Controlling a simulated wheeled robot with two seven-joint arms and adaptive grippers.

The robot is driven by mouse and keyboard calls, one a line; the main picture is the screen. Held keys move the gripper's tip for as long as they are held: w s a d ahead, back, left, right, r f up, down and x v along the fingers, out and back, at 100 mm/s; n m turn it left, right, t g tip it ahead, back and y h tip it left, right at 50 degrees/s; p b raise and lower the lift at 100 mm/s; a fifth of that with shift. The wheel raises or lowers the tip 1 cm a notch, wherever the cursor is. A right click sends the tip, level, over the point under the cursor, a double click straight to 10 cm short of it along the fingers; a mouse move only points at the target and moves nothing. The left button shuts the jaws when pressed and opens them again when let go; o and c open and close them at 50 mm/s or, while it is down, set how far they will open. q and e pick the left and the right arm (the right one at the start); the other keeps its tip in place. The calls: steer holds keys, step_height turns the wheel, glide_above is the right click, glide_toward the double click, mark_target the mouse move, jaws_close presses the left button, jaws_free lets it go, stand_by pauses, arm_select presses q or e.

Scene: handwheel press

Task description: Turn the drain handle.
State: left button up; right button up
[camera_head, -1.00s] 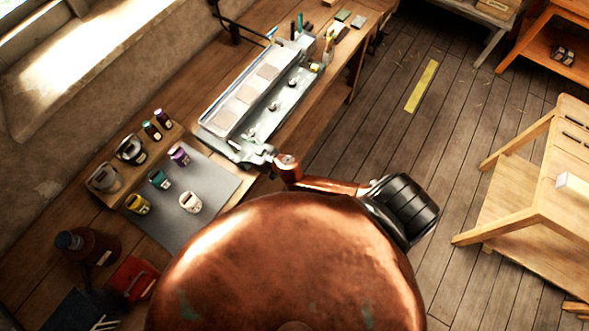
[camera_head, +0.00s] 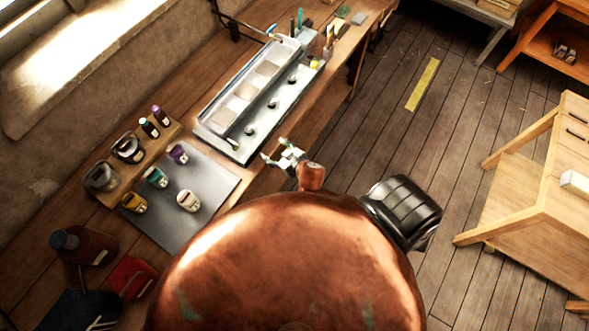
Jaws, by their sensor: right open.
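A long pale metal trough (camera_head: 215,112) with flat panels inside lies along the bench. A grey strip with several small knobs (camera_head: 273,104) runs beside it. A small lever-like part (camera_head: 232,143) shows at the trough's near end; I cannot tell for sure whether it is the drain handle. My right gripper (camera_head: 273,150) is open and empty, just right of the trough's near end, by the bench edge, and apart from the trough in the picture. My copper body hides part of the bench front. My left gripper is out of view.
Small jars, such as a white one (camera_head: 188,201), stand on a grey mat (camera_head: 181,237) left of my gripper. A wooden rack (camera_head: 105,192) holds more jars. Brushes and tools (camera_head: 327,44) stand beyond the trough. The floor (camera_head: 440,130) to the right is clear around a yellow strip (camera_head: 423,84).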

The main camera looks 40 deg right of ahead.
steer(key=s+d+f+g+b, duration=0.1)
steer(key=s+d+f, duration=0.1)
steer(key=f, duration=0.6)
steer(key=s+d+f+g+h+b, duration=0.1)
steer(key=s+d+f+b, duration=0.1)
steer(key=f, duration=0.6)
steer(key=shift+s+d+f+g, duration=0.35)
steer(key=shift+s+d, duration=0.3)
steer(key=shift+s, duration=0.35)
steer(key=s+d+f+g+b, duration=0.25)
steer(key=s+f, duration=0.45)
steer(key=f, duration=0.4)
steer(key=s+d+f+g+b, duration=0.1)
steer(key=s+f+b, duration=0.2)
steer(key=s+f, duration=0.65)
steer(key=s+a+f+g+b, duration=0.1)
steer(key=s+f+g+b, duration=0.1)
steer(key=s+f, duration=0.7)
steer(key=s+a+f+g+b, duration=0.2)
steer(key=s+f, duration=0.6)
steer(key=s, duration=0.5)
steer(key=shift+s+a+f+b, duration=0.25)
steer(key=shift+s+f+b, duration=0.05)
steer(key=shift+s+f, duration=0.1)
